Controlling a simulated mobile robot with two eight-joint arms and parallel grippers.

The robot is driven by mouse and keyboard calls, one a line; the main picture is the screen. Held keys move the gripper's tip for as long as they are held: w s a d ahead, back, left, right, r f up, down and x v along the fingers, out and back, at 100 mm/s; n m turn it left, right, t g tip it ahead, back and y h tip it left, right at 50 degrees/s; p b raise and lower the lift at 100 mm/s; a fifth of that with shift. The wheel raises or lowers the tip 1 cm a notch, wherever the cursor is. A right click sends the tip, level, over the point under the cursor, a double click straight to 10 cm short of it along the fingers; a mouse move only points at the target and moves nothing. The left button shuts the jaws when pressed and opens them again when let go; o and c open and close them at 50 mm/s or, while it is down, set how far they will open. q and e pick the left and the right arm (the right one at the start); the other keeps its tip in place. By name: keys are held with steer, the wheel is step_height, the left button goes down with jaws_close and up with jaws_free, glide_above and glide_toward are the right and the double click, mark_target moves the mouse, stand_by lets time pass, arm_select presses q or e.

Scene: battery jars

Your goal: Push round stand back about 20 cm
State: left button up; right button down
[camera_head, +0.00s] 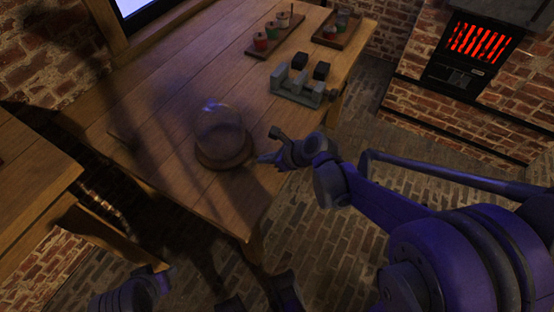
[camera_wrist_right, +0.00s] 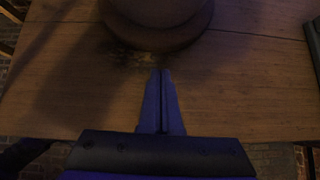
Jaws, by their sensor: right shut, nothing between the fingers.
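The round stand (camera_head: 224,163) is a dark brown wooden disc under a clear glass dome (camera_head: 219,128). It stands upright on the wooden table (camera_head: 180,110), near the front edge. In the right wrist view the rim of the stand (camera_wrist_right: 160,38) shows at the top. My right gripper (camera_head: 260,159) is shut and empty, low over the table, just to the right of the stand. Its fingertips (camera_wrist_right: 161,72) point at the rim, with a small strip of table visible between. My left arm's purple parts show at the bottom edge of the head view; its fingers cannot be made out.
A grey block holder (camera_head: 296,88) with dark blocks stands farther along the table. Two wooden trays (camera_head: 262,50) (camera_head: 330,38) with small jars sit at the far end. The table left of the stand is mostly clear. A glowing heater (camera_head: 475,45) stands at the upper right.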

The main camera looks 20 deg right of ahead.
steer(key=shift+w+a+r, duration=0.1)
steer(key=shift+w+a, duration=0.75)
steer(key=shift+w, duration=0.25)
steer(key=w+a, duration=0.4)
steer(key=w, duration=0.1)
steer(key=w+a+b, duration=0.1)
steer(key=w+a, duration=0.3)
steer(key=w, duration=0.2)
steer(key=w+a, duration=0.3)
steer(key=w, duration=0.2)
steer(key=shift+w+a, duration=0.25)
steer(key=shift+a, duration=0.15)
